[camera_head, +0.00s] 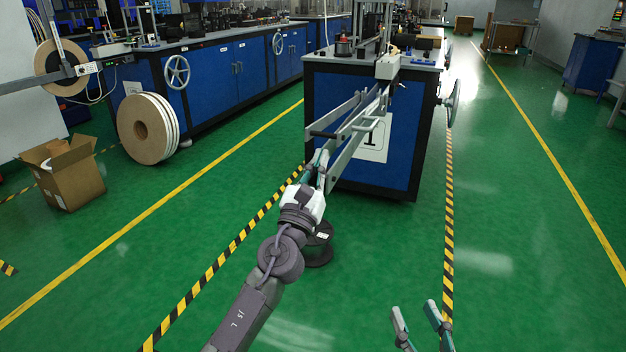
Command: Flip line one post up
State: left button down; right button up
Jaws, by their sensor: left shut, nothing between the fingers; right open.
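The line one post, a grey metal frame of long flat bars (352,130), sticks out from the front of the blue machine (400,165) and slopes down toward me. A white sign with a black 1 is partly hidden behind its bars. My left gripper (319,166) is shut with nothing between its fingers, at the near lower end of the bars. It overlaps them in the picture; I cannot tell whether it touches them. My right gripper (415,314) is open and empty, low at the bottom edge, well away from the post.
A dark round base (318,254) stands on the floor below my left gripper. A large tape roll (146,130) and an open cardboard box (70,175) stand at the left. A handwheel (453,103) projects from the machine's right side. The green floor on the right is clear.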

pick_arm(q)
jog(key=shift+x, duration=1.25)
pick_arm(e)
jog(key=shift+s+a+r+t, duration=0.1)
jog(key=shift+a+r+t, duration=0.05)
jog(key=shift+r+t, duration=0.6)
jog(key=shift+r, duration=0.1)
